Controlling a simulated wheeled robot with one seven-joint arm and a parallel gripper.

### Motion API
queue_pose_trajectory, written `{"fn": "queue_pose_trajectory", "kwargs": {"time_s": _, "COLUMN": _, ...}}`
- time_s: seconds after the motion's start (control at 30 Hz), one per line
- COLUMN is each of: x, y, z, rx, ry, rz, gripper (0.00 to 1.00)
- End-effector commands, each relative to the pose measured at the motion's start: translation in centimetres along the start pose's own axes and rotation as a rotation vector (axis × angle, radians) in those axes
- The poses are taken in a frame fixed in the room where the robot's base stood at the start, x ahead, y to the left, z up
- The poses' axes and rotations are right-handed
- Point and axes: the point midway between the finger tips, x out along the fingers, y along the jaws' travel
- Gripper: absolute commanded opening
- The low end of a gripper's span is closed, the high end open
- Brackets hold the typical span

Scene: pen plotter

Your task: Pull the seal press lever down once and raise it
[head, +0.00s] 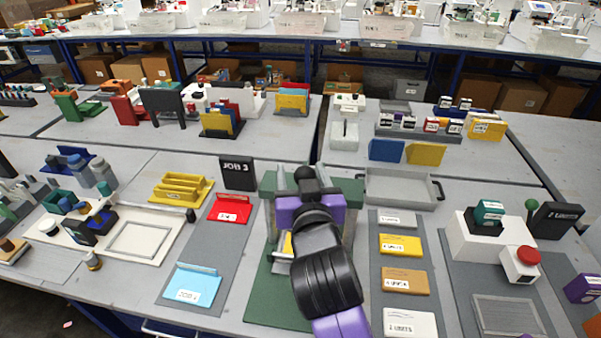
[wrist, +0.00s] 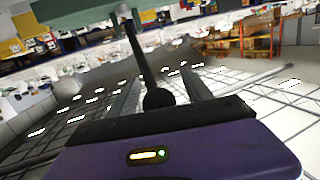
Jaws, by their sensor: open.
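The seal press is green (head: 350,190) and stands at the middle of the near table, mostly hidden behind my arm in the head view. Its black lever (wrist: 136,50) with a round black knob (wrist: 158,99) shows in the wrist view. The lever runs from the green press part (wrist: 95,14) to the knob. The knob also shows in the head view (head: 304,172). My gripper (wrist: 160,85) is open, with its fingers on either side of the lever and knob. I cannot tell whether either finger touches it. In the head view the gripper (head: 302,177) is at the press.
A green mat (head: 258,306) lies under the press. To its left are a red folder (head: 230,208) and a blue folder (head: 192,288). To its right are several cards (head: 404,281) and a grey tray (head: 398,190). A JOB 3 sign (head: 238,173) stands behind left.

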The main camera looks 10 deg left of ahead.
Motion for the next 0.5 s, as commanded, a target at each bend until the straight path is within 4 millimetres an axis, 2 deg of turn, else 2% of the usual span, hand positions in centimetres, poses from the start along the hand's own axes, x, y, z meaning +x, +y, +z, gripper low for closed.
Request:
{"fn": "queue_pose_trajectory", "kwargs": {"time_s": 0.17, "x": -1.4, "y": 0.0, "z": 0.2, "rx": 0.001, "ry": -0.001, "rz": 0.001, "gripper": 0.59}}
{"fn": "queue_pose_trajectory", "kwargs": {"time_s": 0.5, "x": -6.5, "y": -0.1, "z": 0.2, "rx": 0.0, "ry": 0.0, "rz": -0.002, "gripper": 0.59}}
